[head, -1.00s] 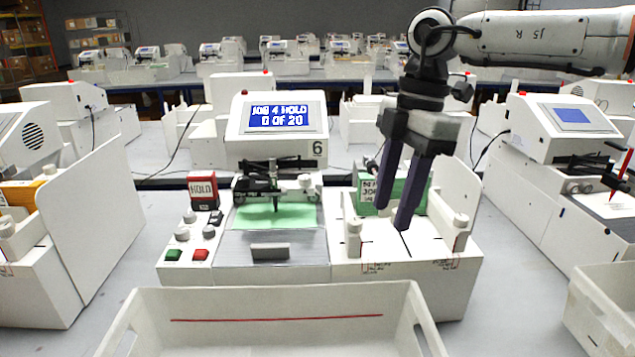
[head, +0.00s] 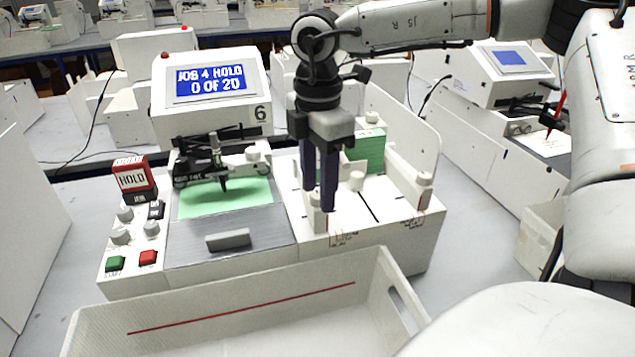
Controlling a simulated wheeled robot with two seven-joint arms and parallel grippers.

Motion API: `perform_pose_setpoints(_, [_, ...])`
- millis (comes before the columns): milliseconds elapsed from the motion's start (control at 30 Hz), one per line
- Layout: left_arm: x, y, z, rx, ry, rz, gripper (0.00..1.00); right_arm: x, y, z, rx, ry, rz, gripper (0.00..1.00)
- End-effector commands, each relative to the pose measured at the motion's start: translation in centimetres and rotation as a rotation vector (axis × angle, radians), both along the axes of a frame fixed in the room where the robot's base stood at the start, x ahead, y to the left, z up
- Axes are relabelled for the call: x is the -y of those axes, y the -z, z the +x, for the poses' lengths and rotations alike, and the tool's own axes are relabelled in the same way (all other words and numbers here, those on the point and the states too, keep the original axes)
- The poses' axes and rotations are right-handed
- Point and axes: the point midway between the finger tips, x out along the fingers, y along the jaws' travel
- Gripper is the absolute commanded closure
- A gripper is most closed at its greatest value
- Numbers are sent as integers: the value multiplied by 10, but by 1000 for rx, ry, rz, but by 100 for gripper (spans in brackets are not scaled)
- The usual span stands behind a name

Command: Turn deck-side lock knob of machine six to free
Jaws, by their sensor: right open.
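Machine six (head: 240,135) is a white pen plotter marked "6", its screen (head: 211,83) reading "JOB 4 HOLD 0 OF 20". A white knob (head: 315,222) stands at the front left of its side feeder, on the side nearest the deck; it appears to be the deck-side lock knob. My right gripper (head: 319,203) points down with open dark fingers at this knob. The fingers partly hide the knob, and I cannot tell whether they touch it or which way it is turned. My left gripper is not in view.
A similar knob (head: 424,190) stands at the feeder's front right. A green stack (head: 370,148) sits at the feeder's back. A red HOLD sign (head: 131,178) and control buttons are at the left. A white bin (head: 240,305) stands in front; a tall side panel (head: 405,125) borders the feeder.

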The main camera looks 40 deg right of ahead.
Motion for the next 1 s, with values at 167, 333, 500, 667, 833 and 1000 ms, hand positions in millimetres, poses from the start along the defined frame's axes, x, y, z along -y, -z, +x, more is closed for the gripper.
perform_pose_setpoints(167, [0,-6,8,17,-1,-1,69,0,5,0,1,0,1,58])
perform_pose_setpoints(333, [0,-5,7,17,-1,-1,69,0,4,0,1,0,1,60])
perform_pose_setpoints(500, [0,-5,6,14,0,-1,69,0,4,0,1,0,1,89])
perform_pose_setpoints(667, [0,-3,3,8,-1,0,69,0,4,0,1,-1,1,100])
perform_pose_setpoints(833, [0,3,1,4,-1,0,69,0,5,0,2,-24,-1,100])
perform_pose_setpoints(1000, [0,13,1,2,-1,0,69,0,6,0,4,-94,-1,100])
